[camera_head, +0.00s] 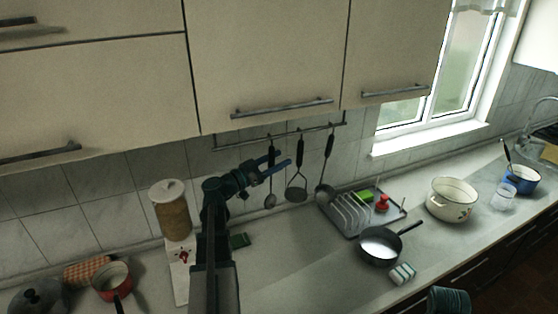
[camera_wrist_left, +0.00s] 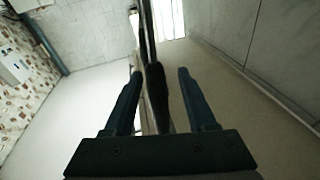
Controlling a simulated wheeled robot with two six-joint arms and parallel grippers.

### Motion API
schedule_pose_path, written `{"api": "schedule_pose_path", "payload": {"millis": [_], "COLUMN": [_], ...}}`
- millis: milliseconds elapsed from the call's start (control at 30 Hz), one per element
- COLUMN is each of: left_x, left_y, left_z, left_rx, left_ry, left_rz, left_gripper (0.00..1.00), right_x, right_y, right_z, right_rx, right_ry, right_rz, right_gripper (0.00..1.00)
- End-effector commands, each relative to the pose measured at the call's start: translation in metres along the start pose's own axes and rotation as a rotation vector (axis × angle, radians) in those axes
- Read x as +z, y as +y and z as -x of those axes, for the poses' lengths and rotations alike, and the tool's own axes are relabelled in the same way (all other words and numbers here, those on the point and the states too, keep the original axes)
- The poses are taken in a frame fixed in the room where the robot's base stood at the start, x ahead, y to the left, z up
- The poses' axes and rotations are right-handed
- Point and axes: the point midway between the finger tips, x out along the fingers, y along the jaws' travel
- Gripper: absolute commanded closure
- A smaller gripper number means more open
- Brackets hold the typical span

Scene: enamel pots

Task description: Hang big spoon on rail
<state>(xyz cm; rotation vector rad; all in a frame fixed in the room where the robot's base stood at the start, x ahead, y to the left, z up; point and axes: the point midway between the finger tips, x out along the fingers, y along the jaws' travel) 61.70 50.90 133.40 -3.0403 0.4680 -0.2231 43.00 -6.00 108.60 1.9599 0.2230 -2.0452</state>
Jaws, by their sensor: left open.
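The rail (camera_head: 290,134) runs along the tiled wall under the cabinets. A dark long-handled spoon (camera_head: 270,200), apparently the big spoon, hangs upright below the rail's left part. My left gripper (camera_head: 277,163) is open at this spoon's handle. In the left wrist view a dark handle (camera_wrist_left: 156,95) shows between the spread fingers of my left gripper (camera_wrist_left: 160,76); I cannot tell whether they touch it. A masher (camera_head: 297,190) and a ladle (camera_head: 323,192) hang further right.
On the counter (camera_head: 290,262) stand a tall jar (camera_head: 171,210), a dish rack (camera_head: 350,216), a black pan (camera_head: 379,247), a white pot (camera_head: 450,200), a blue pot (camera_head: 521,179) and a red pan (camera_head: 112,280). Cabinets (camera_head: 265,60) overhang the rail.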

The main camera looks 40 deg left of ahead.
Motion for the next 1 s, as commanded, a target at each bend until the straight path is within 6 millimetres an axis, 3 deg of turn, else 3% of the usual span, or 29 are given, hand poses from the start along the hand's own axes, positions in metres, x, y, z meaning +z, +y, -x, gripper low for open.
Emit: {"api": "schedule_pose_path", "payload": {"millis": [600, 800, 1000], "left_x": [0.001, 0.001, 0.0], "left_y": [0.0, 0.0, 0.0], "left_z": [0.116, 0.132, 0.135], "left_rx": [-0.004, -0.002, -0.001], "left_ry": [-0.001, 0.0, 0.0], "left_rz": [0.0, 0.0, 0.0], "left_gripper": [0.43, 0.43, 0.43], "right_x": [-0.001, -0.001, -0.001], "right_y": [-0.002, -0.002, -0.002], "right_z": [-0.017, -0.018, -0.018], "right_rx": [0.001, 0.001, 0.001], "right_ry": [0.0, 0.0, 0.0], "right_rz": [0.004, 0.004, 0.004], "right_gripper": [0.5, 0.5, 0.5]}}
